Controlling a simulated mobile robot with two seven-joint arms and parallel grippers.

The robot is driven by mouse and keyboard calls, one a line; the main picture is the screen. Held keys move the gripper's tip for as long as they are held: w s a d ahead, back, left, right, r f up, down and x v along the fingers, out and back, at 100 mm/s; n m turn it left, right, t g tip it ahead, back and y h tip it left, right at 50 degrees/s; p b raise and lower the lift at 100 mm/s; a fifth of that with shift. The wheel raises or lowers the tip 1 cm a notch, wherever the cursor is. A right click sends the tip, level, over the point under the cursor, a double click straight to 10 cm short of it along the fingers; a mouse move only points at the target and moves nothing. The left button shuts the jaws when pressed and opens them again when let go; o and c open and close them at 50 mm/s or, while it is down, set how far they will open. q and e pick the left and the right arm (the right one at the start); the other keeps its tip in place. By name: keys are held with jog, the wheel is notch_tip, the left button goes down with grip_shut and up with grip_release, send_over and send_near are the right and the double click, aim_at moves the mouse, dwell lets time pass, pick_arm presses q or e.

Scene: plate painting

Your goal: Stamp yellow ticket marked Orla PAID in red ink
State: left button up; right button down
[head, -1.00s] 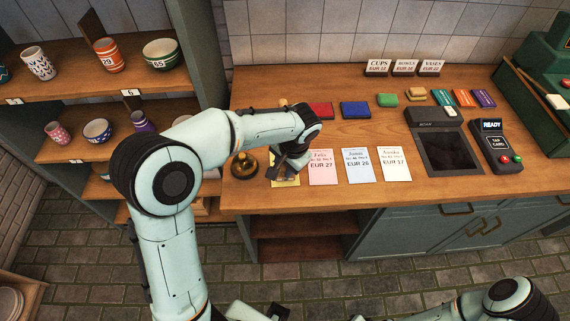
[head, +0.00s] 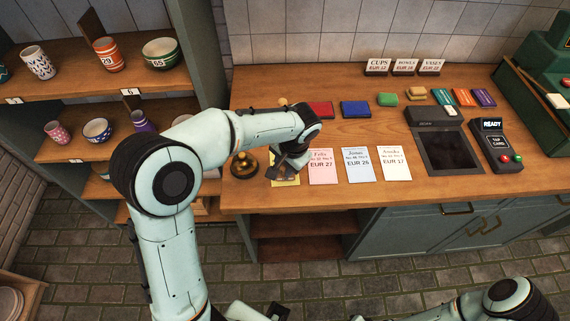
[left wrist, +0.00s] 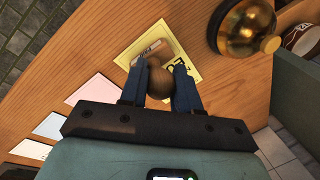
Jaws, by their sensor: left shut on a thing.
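The yellow ticket (head: 291,183) lies near the counter's front edge, mostly covered by my left gripper (head: 280,172). In the left wrist view, the ticket (left wrist: 176,42) shows under the gripper with part of its large print; the name on it cannot be read. My left gripper (left wrist: 159,85) is shut on a stamp's round brown handle (left wrist: 160,82). The stamp's base is over the ticket; whether it touches the paper I cannot tell. The red ink pad (head: 320,110) lies further back on the counter.
A brass bell (head: 244,165) stands just left of the ticket. Pink (head: 322,168), blue (head: 358,166) and white (head: 393,164) tickets lie to its right. A blue ink pad (head: 355,109) lies beside the red one. A card terminal (head: 496,146) is further right.

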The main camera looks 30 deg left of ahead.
pick_arm(q)
jog(key=shift+s+f, duration=0.1)
